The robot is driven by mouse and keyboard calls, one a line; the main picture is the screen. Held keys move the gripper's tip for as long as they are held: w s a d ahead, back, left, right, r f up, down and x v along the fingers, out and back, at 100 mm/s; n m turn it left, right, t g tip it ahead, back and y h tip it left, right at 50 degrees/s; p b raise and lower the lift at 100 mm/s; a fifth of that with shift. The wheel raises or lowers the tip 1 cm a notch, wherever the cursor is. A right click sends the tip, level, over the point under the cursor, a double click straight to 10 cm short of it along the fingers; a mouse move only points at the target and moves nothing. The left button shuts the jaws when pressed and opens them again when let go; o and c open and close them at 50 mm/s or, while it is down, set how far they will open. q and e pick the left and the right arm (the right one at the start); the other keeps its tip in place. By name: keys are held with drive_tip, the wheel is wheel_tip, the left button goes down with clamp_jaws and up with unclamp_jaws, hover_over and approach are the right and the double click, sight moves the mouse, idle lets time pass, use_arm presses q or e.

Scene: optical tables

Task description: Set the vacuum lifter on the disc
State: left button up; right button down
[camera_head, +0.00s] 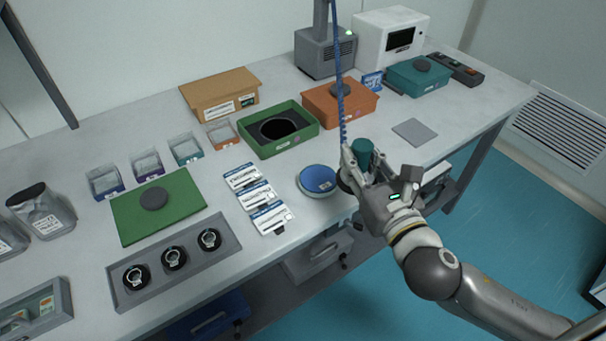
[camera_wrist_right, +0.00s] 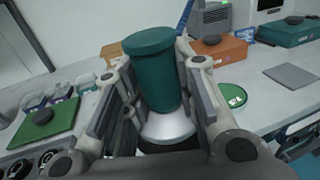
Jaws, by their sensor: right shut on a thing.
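The vacuum lifter (camera_head: 363,152) has a teal cylindrical body and, in the right wrist view (camera_wrist_right: 157,75), a pale conical skirt above a dark base. My right gripper (camera_head: 362,178) is shut around it and holds it upright at the table's front edge. The open green box (camera_head: 309,133) has a round dark opening, where a dark disc (camera_head: 279,128) appears to lie; the gripper is to its right and nearer the front. In the right wrist view the lifter hides this box. My left gripper is not in view.
A blue round dish (camera_head: 318,179) stands just left of the gripper. A coiled blue hose (camera_head: 341,100) hangs behind the lifter. An orange box (camera_head: 350,107) stands behind. The green lid (camera_head: 188,205) lies left, near a tray of rings (camera_head: 225,257). A grey pad (camera_head: 415,131) lies right.

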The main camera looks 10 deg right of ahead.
drive_tip(key=w+f+b, duration=0.1)
drive_tip(key=b, duration=0.1)
drive_tip(key=w+f+b, duration=0.1)
drive_tip(key=b, duration=0.1)
drive_tip(key=shift+w, duration=0.35)
drive_tip(key=w+a+f+b, duration=0.1)
drive_tip(key=w+f, duration=0.1)
drive_tip(key=w, duration=0.1)
drive_tip(key=w+a+f+b, duration=0.1)
drive_tip(key=w+f, duration=0.1)
drive_tip(key=w, duration=0.1)
drive_tip(key=w+a+f+b, duration=0.1)
drive_tip(key=w+f, duration=0.2)
drive_tip(key=w, duration=0.1)
drive_tip(key=shift+f, duration=0.1)
drive_tip(key=shift+w+f, duration=0.25)
drive_tip(key=shift+f, duration=0.1)
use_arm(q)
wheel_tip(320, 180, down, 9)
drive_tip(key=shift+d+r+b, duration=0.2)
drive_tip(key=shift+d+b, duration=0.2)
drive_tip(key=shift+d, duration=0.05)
use_arm(e)
drive_tip(key=shift+a+f, duration=0.1)
drive_tip(key=shift+f, duration=1.4)
drive_tip(key=shift+f, duration=0.1)
